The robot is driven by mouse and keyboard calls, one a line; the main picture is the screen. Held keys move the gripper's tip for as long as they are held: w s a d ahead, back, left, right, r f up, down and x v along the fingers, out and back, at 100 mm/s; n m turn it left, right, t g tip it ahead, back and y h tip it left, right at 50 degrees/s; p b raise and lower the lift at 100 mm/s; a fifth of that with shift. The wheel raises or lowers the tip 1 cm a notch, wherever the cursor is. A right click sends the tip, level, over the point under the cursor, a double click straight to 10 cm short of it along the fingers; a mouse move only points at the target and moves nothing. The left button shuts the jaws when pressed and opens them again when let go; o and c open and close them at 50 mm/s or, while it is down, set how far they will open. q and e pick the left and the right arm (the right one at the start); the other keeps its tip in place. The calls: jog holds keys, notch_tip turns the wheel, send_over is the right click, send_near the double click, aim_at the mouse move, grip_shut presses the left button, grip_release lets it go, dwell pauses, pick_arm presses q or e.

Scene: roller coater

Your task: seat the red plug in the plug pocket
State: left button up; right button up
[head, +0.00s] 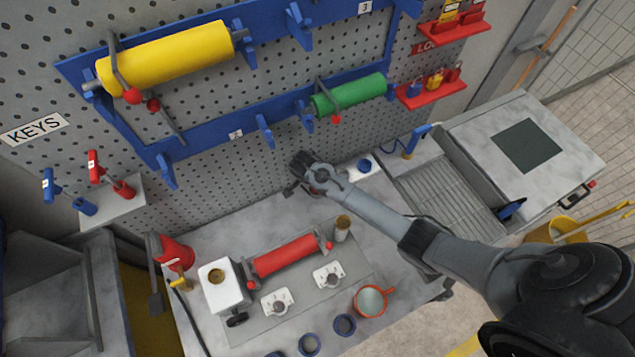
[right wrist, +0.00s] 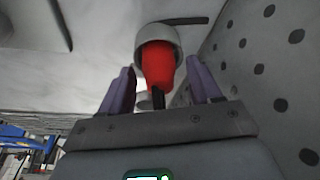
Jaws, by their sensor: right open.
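The red plug (right wrist: 158,66) shows in the right wrist view, between the two purple fingers of my right gripper (right wrist: 160,80). The fingers stand apart, with a gap on each side of the plug. The plug's far end sits inside a round grey collar (right wrist: 165,34); I cannot tell whether this is the plug pocket or how deep the plug goes. In the head view my right gripper (head: 303,170) is at the back of the bench by the pegboard, and I cannot make out the plug there. My left gripper is not in view.
The perforated pegboard (head: 215,180) rises close to my right gripper. On the bench (head: 215,245) stand a red roller (head: 285,256), a white block (head: 223,287), an orange-rimmed cup (head: 371,301) and several blue rings. A blue ring on a white plate (head: 364,166) is right of the gripper.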

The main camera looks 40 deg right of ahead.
jog(key=shift+r, duration=0.2)
jog(key=v, duration=0.7)
jog(key=shift+r, duration=0.2)
jog(key=shift+s+a, duration=0.1)
jog(key=shift+s, duration=0.05)
